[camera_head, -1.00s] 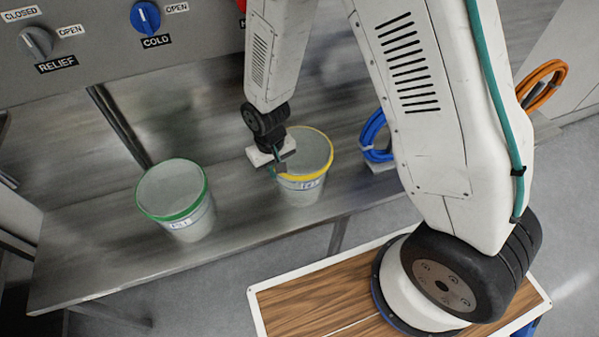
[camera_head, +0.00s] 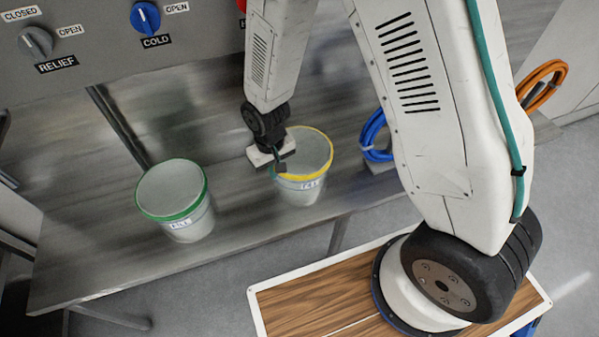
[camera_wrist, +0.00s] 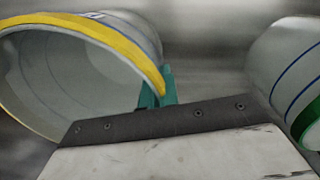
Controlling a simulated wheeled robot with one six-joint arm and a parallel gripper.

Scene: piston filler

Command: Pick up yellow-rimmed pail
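The yellow-rimmed pail (camera_head: 308,187) stands upright on the metal bench, right of centre in the head view. Its open mouth and yellow rim (camera_wrist: 100,32) fill the upper left of the wrist view. My gripper (camera_head: 276,172) is at the left side of this rim. In the wrist view its teal fingers (camera_wrist: 157,88) are at the rim, with the pail wall seeming to pass between them. The dark gripper body hides part of the fingers, so I cannot see how tightly they close.
A green-rimmed pail (camera_head: 178,205) stands on the bench to the left; its side also shows in the wrist view (camera_wrist: 290,75). A blue hose coil (camera_head: 374,137) lies to the right and an orange one (camera_head: 546,84) beyond. A panel with knobs (camera_head: 100,40) is behind.

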